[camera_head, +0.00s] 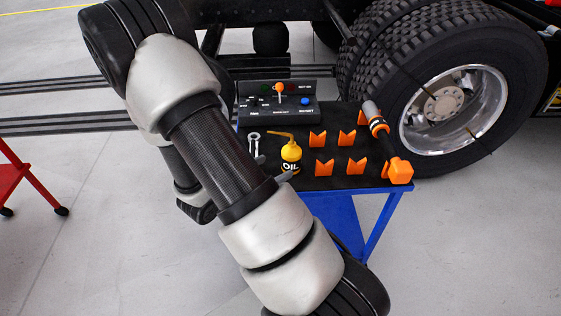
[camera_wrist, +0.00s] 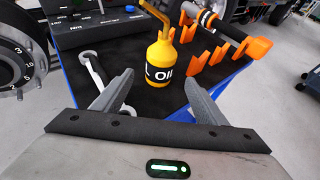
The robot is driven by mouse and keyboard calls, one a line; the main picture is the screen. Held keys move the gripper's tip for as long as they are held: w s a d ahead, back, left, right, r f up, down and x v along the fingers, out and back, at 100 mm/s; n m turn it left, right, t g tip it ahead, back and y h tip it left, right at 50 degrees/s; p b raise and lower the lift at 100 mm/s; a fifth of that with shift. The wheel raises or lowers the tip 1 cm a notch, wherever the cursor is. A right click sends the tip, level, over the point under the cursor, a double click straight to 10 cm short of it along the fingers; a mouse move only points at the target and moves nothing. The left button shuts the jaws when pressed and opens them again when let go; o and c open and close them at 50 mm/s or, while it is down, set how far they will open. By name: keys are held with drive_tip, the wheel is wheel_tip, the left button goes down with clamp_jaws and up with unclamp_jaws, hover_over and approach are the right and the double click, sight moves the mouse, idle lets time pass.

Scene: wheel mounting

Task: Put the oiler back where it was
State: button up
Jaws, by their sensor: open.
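The oiler (camera_head: 291,155) is a yellow can with a black "OIL" label and a bent orange-brown spout. It stands upright on the black top of the blue tool table (camera_head: 330,186). In the wrist view the oiler (camera_wrist: 162,65) is just beyond my gripper. My gripper (camera_wrist: 160,85) is open, with its fingers apart on either side of the oiler's near side and nothing held. In the head view my arm hides most of the gripper; only a fingertip (camera_head: 285,176) shows beside the oiler's base.
A wrench (camera_head: 254,142) lies left of the oiler. Several orange V-shaped holders (camera_head: 325,166) and an orange-black power tool (camera_head: 378,125) are to the right. A control box (camera_head: 278,103) stands at the back. A truck wheel (camera_head: 450,100) is behind the table.

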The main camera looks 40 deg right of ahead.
drive_tip(key=shift+s+a+r, duration=0.15)
drive_tip(key=shift+a+r, duration=0.05)
drive_tip(key=shift+a, duration=0.2)
drive_tip(key=shift+s+r, duration=0.1)
drive_tip(key=shift+r, duration=0.25)
drive_tip(key=s+a+r+m+g+y, duration=0.3)
drive_tip(key=s+r+m+g+y, duration=0.15)
drive_tip(key=s+r+m, duration=0.75)
drive_tip(key=s+a+r+m+t+y, duration=0.1)
drive_tip(key=a+r+m+t+y, duration=0.5)
drive_tip(key=a+r, duration=0.6)
drive_tip(key=a+m+y, duration=0.2)
drive_tip(key=m, duration=0.1)
drive_tip(key=shift+s+r+m, duration=0.3)
drive_tip(key=shift+s, duration=0.05)
wheel_tip(320, 180, up, 21)
drive_tip(key=p, duration=2.1)
drive_tip(key=shift+r, duration=0.2)
